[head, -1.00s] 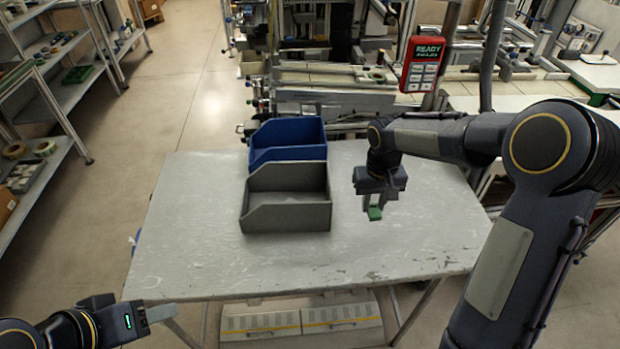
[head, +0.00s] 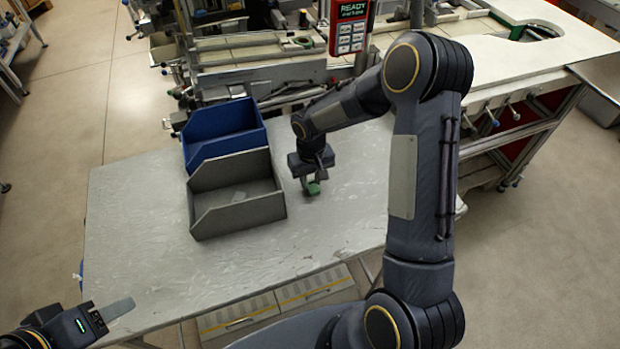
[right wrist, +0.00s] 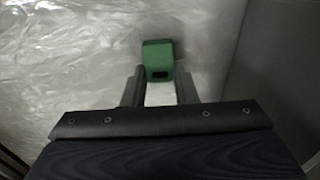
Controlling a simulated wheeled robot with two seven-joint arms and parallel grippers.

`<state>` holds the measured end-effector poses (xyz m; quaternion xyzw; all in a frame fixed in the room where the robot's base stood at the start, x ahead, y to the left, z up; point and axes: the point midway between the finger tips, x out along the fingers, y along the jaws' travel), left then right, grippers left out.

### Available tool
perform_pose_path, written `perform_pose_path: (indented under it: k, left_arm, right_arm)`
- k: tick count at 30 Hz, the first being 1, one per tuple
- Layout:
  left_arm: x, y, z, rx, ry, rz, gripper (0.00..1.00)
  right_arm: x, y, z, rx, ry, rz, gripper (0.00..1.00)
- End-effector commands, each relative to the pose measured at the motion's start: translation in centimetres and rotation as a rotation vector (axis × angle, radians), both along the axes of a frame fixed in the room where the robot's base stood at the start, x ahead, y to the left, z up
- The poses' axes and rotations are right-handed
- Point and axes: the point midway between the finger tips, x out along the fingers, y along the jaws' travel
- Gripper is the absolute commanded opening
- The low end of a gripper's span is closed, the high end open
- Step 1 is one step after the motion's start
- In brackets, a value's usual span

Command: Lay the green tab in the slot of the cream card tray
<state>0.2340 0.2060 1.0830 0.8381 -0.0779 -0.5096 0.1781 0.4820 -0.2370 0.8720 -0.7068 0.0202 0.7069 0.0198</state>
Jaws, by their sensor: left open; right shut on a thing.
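The green tab (head: 313,188) is held in my right gripper (head: 309,180), over the table just right of the grey bin. In the right wrist view the green tab (right wrist: 158,60) sits at the tips of the two fingers of my right gripper (right wrist: 160,82). I cannot tell how high above the table it is. My left gripper (head: 112,312) is open at the lower left, near the table's front left corner, away from the tab. I cannot make out a cream card tray in either view.
The grey bin (head: 245,212) stands on the grey table (head: 140,240); its wall (right wrist: 280,70) shows at the right of the wrist view. The blue bin (head: 222,148) stands behind it. The table is clear left of the bins and in front. Machinery stands behind the table.

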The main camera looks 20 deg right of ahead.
Motion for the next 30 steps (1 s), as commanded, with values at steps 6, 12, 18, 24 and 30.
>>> perform_pose_path:
  k: [6,12,18,24,30]
  left_arm:
    - [0.00,0.01,0.12,0.000,0.000,0.000,0.51]
    - [0.00,0.00,-0.24,0.000,0.000,0.000,0.51]
    - [0.00,0.00,-0.17,0.000,0.000,0.000,0.51]
    - [0.01,0.00,-0.16,0.000,0.000,0.000,0.51]
    - [0.01,0.01,0.09,0.000,0.000,0.000,0.51]
  right_arm:
    - [0.00,0.00,-0.71,0.001,-0.001,0.000,0.05]
    - [-0.01,0.01,-1.03,0.001,0.000,0.000,0.05]
    - [0.00,0.01,-0.93,0.001,0.000,0.000,0.47]
    - [0.00,0.01,-0.93,0.001,0.000,0.000,0.48]
    - [0.06,0.00,-0.22,0.000,-0.003,-0.001,0.48]
